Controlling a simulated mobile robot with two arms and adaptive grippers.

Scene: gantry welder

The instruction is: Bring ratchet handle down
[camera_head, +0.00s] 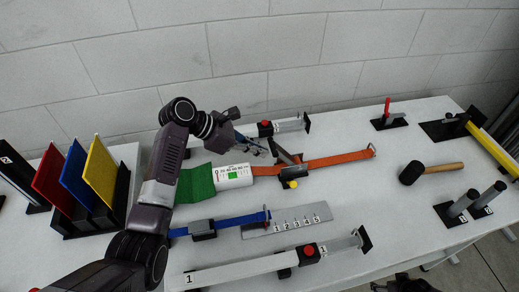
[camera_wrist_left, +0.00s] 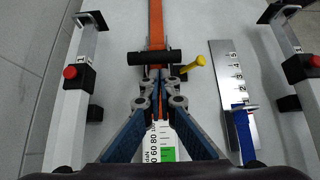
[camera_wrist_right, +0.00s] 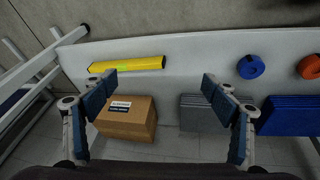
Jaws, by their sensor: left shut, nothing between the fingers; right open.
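The ratchet (camera_head: 297,172) sits on an orange strap (camera_head: 340,159) on the white table, with a yellow knob (camera_head: 292,184) at its near side. Its handle (camera_head: 283,153) stands tilted up from the strap. In the left wrist view the handle's black crossbar (camera_wrist_left: 154,58) lies across the orange strap. My left gripper (camera_head: 268,149) is shut and empty, close to the handle; its fingertips (camera_wrist_left: 158,78) show just below the crossbar. I cannot tell whether they touch it. My right gripper (camera_wrist_right: 160,80) is open and empty, away from the ratchet.
A white display box (camera_head: 233,176) with green strap lies left of the ratchet. A numbered grey plate (camera_head: 287,219) with blue strap lies nearer. Clamp bars (camera_head: 245,266) lie in front and behind. A mallet (camera_head: 412,173) lies to the right. A cardboard box (camera_wrist_right: 127,118) shows below my right gripper.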

